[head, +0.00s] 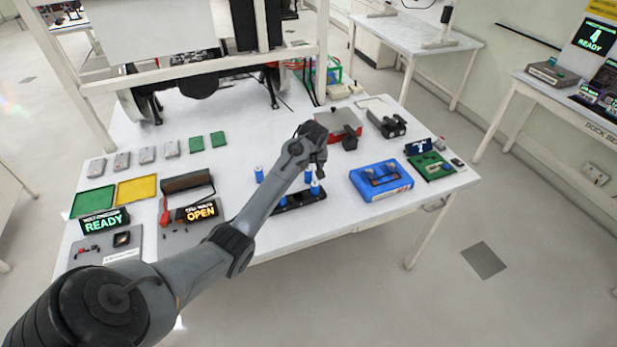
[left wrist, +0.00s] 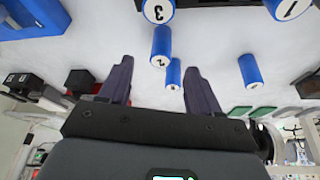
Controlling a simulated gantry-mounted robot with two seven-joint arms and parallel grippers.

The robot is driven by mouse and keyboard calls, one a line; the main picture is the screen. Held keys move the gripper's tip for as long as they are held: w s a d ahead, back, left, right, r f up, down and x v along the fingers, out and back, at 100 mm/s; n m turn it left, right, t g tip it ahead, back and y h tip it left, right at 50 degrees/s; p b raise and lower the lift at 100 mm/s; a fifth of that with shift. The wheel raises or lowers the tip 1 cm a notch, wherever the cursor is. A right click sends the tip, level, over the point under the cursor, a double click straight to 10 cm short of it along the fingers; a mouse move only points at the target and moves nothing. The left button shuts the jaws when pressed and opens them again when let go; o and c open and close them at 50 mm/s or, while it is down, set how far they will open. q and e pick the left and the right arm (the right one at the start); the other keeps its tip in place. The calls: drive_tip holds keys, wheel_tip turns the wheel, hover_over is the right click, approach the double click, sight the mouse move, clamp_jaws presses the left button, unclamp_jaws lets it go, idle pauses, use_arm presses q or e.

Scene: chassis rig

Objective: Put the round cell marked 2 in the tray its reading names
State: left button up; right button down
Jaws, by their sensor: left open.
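My left gripper (head: 318,168) is open over the black rack (head: 300,198) at the table's front. In the left wrist view its two dark fingers (left wrist: 160,78) are apart. Several blue round cells show there. A cell (left wrist: 161,44) whose white end seems to read 2 appears between and beyond the fingertips; contact cannot be told. The cells marked 3 (left wrist: 158,10) and 1 (left wrist: 290,8) are at the picture's top. In the head view, one blue cell (head: 259,174) stands left of the arm and another (head: 315,187) below the gripper. Green (head: 93,202) and yellow (head: 136,190) trays lie at left, and a red tray (head: 345,124) lies behind the gripper.
A sign reading OPEN (head: 200,211) and one reading READY (head: 104,221) stand at the front left. A blue case (head: 381,181) and a green board (head: 431,165) lie to the right. A white frame (head: 205,67) spans the back. Bare table lies between the left-hand items and the rack.

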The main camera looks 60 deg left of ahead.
sight(308, 171)
use_arm(q)
drive_tip(key=x, duration=0.4)
drive_tip(key=shift+f+b, duration=0.1)
drive_tip(key=shift+b, duration=0.2)
drive_tip(key=shift+b+x, duration=0.65)
drive_tip(key=shift+x, duration=1.9)
drive_tip(key=shift+a, duration=0.2)
clamp_jaws()
drive_tip(key=shift+r, duration=0.2)
